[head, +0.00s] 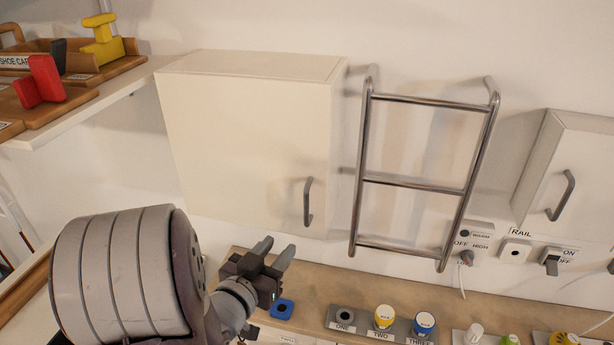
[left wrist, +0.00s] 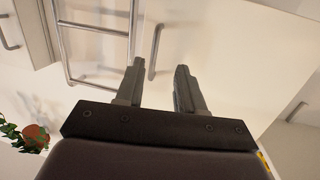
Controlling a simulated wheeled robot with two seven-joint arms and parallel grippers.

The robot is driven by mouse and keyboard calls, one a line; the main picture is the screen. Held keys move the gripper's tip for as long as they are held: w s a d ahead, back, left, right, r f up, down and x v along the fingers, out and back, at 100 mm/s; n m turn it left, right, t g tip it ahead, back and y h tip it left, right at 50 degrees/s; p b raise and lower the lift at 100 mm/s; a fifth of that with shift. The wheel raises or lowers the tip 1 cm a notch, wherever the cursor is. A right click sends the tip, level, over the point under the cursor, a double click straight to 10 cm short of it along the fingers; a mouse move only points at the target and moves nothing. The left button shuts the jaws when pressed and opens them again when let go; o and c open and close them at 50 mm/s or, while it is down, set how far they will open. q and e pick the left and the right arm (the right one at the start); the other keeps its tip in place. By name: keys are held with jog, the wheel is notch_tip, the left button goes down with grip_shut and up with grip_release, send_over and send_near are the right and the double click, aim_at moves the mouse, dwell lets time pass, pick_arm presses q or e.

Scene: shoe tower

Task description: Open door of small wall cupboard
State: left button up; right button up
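A cream wall cupboard (head: 240,140) hangs in the upper middle of the head view with its door shut. A grey bar handle (head: 308,202) stands upright near the lower right of its door. My left gripper (head: 275,254) is below and left of the handle, apart from it, with its fingers open and empty. In the left wrist view the handle (left wrist: 155,52) shows beyond the two fingers (left wrist: 160,85), in line with the gap between them, with the door (left wrist: 215,50) to its right. My right gripper is not in view.
A metal towel rail (head: 415,181) is mounted just right of the cupboard. A second cupboard (head: 580,165) hangs at far right. A shelf (head: 120,98) with shoe-care trays is at upper left. A ledge below holds several knobs and a blue block (head: 282,309).

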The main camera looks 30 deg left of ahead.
aim_at(305, 204)
pick_arm(q)
jog(key=shift+t, duration=0.7)
jog(key=w+r, duration=0.1)
jog(key=w, duration=0.2)
jog(key=w+r+p, duration=0.1)
jog(key=w, duration=0.2)
jog(key=w+r+p, duration=0.1)
jog(key=w, duration=0.3)
jog(key=shift+w, duration=0.2)
jog(key=shift+r, duration=0.1)
jog(key=shift+c, duration=1.2)
grip_shut()
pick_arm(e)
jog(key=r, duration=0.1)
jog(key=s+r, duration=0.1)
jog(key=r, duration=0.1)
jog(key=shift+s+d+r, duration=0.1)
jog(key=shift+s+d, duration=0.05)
